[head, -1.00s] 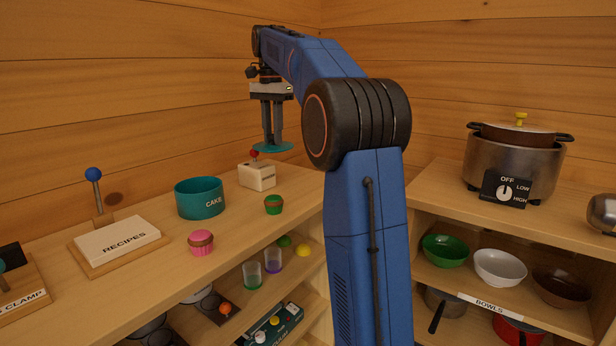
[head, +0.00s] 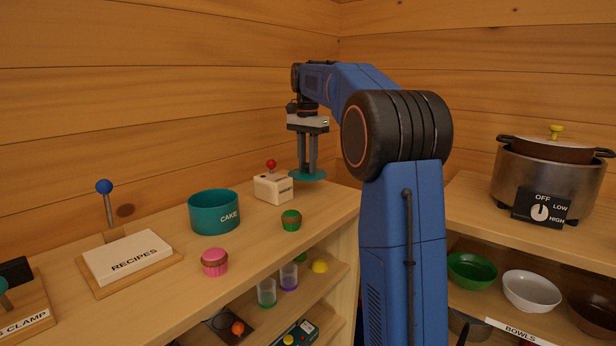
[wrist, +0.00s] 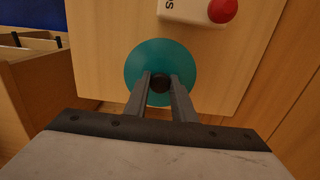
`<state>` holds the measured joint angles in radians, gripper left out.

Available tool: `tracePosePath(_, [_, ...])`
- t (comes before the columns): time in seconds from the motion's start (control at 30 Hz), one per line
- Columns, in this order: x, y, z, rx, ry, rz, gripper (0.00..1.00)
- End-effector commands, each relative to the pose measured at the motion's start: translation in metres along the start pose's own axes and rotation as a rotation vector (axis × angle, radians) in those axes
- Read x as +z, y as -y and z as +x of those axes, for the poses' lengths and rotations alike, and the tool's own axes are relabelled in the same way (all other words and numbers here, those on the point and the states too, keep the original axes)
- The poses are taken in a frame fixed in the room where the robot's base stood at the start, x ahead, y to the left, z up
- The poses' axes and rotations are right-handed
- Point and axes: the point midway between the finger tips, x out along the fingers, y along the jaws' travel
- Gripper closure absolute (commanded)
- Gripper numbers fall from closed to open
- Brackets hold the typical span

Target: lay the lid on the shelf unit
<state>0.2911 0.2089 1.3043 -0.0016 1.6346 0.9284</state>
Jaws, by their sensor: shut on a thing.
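The lid is a flat teal disc (head: 308,176) with a dark knob, which shows between the fingertips in the wrist view (wrist: 160,60). My gripper (head: 307,168) points down and is shut on the lid's knob. The lid hangs level near the right end of the shelf unit's wooden top (head: 265,235), right of the white box with the red knob. In the wrist view the lid is over the bare wood top (wrist: 100,30) near its edge. I cannot tell how large the gap beneath it is. The teal CAKE tin (head: 213,212) stands open on the same top.
The white box with a red knob (head: 273,187) is close beside the lid. A green cupcake (head: 291,220), a pink cupcake (head: 214,262) and the RECIPES block (head: 127,256) stand on the top. A slow cooker (head: 548,178) stands on the right-hand unit.

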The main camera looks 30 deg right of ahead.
Motion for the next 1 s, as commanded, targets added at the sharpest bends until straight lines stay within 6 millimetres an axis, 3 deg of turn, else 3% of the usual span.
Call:
tracePosePath(0.37, [0.000,0.000,0.040,0.001,0.001,0.000,1.00])
tracePosePath(0.73, [0.000,0.000,0.044,0.000,0.000,0.000,1.00])
tracePosePath(0.77, [0.000,0.000,0.044,0.000,0.000,0.000,0.72])
tracePosePath(0.8, [0.000,0.000,0.043,0.000,0.000,0.000,0.63])
tracePosePath(0.83, [0.000,0.000,0.043,0.000,0.000,0.000,0.58])
tracePosePath(1.0, [0.000,0.000,0.043,0.000,0.000,0.000,0.58])
